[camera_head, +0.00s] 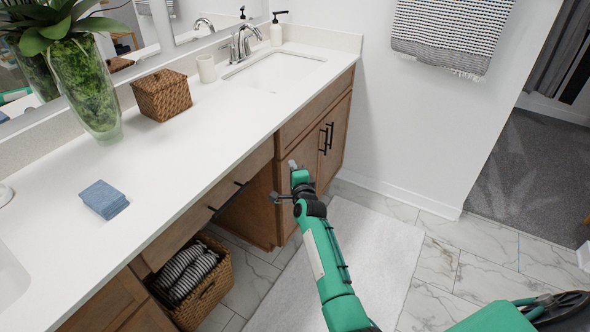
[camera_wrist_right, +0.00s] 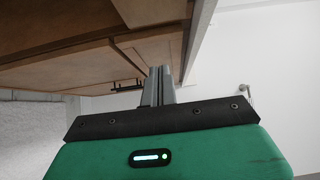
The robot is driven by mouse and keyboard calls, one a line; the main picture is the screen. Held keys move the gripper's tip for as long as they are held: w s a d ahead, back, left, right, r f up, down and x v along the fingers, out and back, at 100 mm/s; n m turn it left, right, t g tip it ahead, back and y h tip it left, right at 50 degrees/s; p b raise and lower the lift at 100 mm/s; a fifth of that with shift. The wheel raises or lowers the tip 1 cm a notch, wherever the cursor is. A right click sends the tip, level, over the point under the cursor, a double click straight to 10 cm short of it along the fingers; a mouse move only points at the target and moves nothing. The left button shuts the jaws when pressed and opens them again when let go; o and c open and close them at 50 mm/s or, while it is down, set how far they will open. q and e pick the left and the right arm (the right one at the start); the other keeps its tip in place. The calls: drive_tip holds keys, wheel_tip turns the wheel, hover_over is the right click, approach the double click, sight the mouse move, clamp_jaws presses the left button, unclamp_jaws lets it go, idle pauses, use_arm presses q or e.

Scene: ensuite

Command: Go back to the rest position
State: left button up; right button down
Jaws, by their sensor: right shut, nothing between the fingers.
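My right arm reaches forward from the bottom of the head view, over the white bath mat. Its gripper (camera_head: 287,180) is in front of the wooden vanity (camera_head: 262,205), close to the cabinet doors below the sink. In the right wrist view the fingers (camera_wrist_right: 159,84) are together, with nothing between them, and the cabinet's wood fills the upper left. I cannot tell whether the gripper touches the vanity. My left gripper does not show in either view.
The white countertop (camera_head: 165,190) holds a plant vase (camera_head: 88,95), a wicker box (camera_head: 162,95), a cup (camera_head: 207,69) and folded blue cloths (camera_head: 103,198). A towel basket (camera_head: 207,288) stands under the counter. The bath mat (camera_head: 375,240) and tiled floor (camera_head: 435,260) are clear to the right.

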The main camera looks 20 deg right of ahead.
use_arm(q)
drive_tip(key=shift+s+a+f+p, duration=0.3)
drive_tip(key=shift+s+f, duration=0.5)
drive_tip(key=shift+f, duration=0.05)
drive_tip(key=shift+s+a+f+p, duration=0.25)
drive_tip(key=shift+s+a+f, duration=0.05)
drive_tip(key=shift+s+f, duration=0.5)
use_arm(e)
drive_tip(key=shift+s+a, duration=0.15)
drive_tip(key=shift+s, duration=1.05)
